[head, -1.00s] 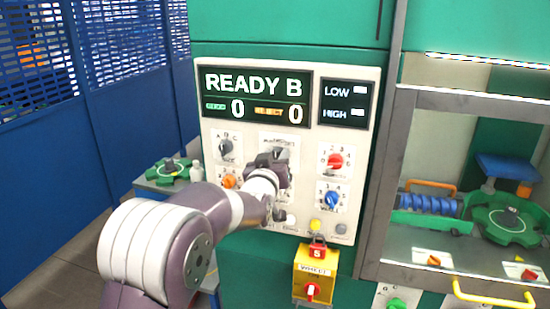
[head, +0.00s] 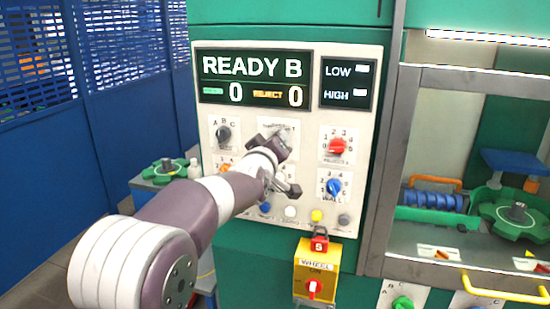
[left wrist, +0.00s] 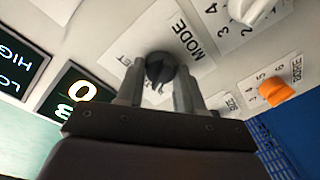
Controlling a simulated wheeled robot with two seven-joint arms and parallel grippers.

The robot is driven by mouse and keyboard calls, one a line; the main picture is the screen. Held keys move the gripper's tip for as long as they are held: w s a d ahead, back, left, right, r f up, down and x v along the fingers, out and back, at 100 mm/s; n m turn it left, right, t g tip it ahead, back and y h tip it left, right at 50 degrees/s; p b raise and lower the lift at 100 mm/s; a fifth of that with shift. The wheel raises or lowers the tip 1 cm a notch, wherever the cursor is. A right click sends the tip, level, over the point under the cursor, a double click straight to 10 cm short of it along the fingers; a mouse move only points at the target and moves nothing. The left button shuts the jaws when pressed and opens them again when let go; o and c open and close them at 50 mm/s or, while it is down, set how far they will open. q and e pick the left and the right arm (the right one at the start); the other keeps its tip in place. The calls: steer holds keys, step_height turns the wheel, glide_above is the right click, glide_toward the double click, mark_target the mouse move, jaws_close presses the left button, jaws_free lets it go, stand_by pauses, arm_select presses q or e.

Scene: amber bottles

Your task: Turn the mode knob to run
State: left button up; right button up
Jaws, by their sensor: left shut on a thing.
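The dark round mode knob (left wrist: 160,68) sits on a white label marked MODE, seen in the left wrist view. My left gripper (left wrist: 160,88) has one finger on each side of it and is shut on it. The knob's pointer direction cannot be made out. In the head view my left gripper (head: 271,146) is against the control panel (head: 312,165) and covers most of the knob and its label. My right gripper is in neither current view.
Around the knob are a black selector (head: 223,133), a red knob (head: 337,146), a blue knob (head: 333,187) and an orange knob (left wrist: 276,92). Several push buttons run below. The display (head: 254,78) reads READY B. A yellow WHEEL box (head: 315,276) hangs beneath the panel.

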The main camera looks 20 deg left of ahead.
arm_select(q)
steer(key=shift+f+n+b, duration=0.1)
steer(key=shift+n+b, duration=1.7)
steer(key=shift+b, duration=0.35)
steer(key=o, duration=1)
steer(key=shift+o, duration=0.2)
steer(key=shift+a, duration=0.1)
steer(key=shift+s, duration=0.1)
